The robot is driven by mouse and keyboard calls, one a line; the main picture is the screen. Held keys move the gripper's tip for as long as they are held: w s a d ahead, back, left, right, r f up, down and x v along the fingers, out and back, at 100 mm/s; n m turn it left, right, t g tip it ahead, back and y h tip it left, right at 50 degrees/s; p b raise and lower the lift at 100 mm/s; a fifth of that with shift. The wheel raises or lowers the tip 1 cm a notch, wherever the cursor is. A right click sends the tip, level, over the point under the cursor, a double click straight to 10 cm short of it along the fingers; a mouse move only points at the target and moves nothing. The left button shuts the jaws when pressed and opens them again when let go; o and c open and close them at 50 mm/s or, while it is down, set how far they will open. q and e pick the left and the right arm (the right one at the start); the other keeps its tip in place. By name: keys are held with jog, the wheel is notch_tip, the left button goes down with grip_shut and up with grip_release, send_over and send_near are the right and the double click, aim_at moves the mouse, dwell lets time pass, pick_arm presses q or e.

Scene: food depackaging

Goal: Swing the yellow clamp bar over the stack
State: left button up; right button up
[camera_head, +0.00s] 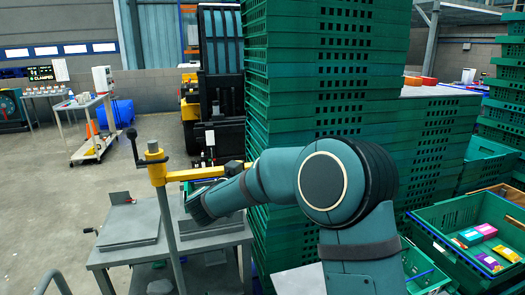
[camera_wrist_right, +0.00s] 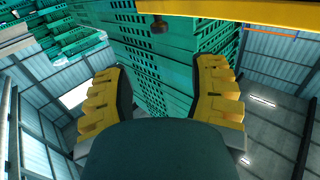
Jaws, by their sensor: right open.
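The yellow clamp bar (camera_head: 200,173) reaches right from the yellow head of a grey upright post (camera_head: 168,225). A black-knobbed lever (camera_head: 133,148) sticks up from the head. A stack of flat grey plates (camera_head: 128,228) lies on the grey table left of the post; the bar does not point over it. My right arm reaches in to just below the bar, its hand mostly hidden in the head view. In the wrist view my right gripper (camera_wrist_right: 162,65) is open and empty. The bar (camera_wrist_right: 245,12) crosses the top there, apart from the fingers, with a dark knob (camera_wrist_right: 159,25) under it. My left gripper is out of view.
Tall stacks of green crates (camera_head: 320,90) stand close right of the bar. An open green crate (camera_head: 440,220) with small boxes is at the lower right. More grey items lie on the table (camera_head: 225,240) right of the post. A trolley (camera_head: 92,125) and open floor lie left.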

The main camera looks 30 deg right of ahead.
jog(key=x, duration=1.3)
jog(key=shift+w+d, duration=0.1)
jog(key=shift+d, duration=0.25)
grip_shut()
